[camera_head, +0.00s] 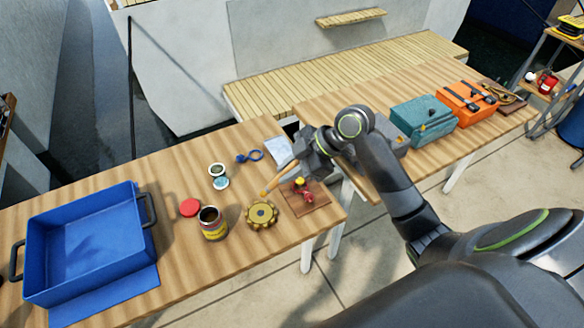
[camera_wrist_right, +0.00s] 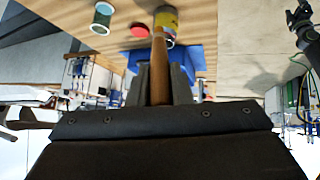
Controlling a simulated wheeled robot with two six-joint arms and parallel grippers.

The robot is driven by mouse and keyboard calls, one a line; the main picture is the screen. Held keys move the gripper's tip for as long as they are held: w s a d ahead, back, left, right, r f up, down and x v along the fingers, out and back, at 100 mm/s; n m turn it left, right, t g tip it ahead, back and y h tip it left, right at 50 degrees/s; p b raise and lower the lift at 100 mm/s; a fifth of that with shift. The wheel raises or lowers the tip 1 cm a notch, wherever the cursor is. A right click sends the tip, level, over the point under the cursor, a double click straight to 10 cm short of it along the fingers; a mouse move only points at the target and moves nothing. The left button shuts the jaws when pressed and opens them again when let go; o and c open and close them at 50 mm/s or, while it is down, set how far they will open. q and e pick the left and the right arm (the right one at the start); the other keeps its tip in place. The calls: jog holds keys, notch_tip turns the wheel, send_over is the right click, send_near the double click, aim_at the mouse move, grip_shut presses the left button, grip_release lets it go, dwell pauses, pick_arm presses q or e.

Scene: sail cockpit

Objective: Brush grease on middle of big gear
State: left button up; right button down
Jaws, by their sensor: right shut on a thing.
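The big gear (camera_head: 262,214) is a brass-coloured toothed disc lying flat on the wooden table. An open tin (camera_head: 212,223) with a yellow label and dark contents stands just left of it. My right gripper (camera_head: 299,160) is shut on the wooden handle of a brush (camera_head: 279,178), also seen in the right wrist view (camera_wrist_right: 158,68). The brush slants down left and its tip shows just above the gear's far edge in the picture; I cannot tell whether they touch. My left gripper is not in view.
A brown board (camera_head: 309,207) with a red part sits right of the gear. A blue tray (camera_head: 84,240) fills the table's left end.

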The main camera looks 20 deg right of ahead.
aim_at(275, 183)
jog(key=shift+w, duration=0.1)
jog(key=shift+f, duration=0.2)
jog(key=shift+a+f+b, duration=0.1)
jog(key=shift+f+b, duration=0.2)
jog(key=shift+b, duration=0.15)
notch_tip(275, 183, down, 4)
jog(key=b, duration=0.3)
jog(key=shift+w+a, duration=0.1)
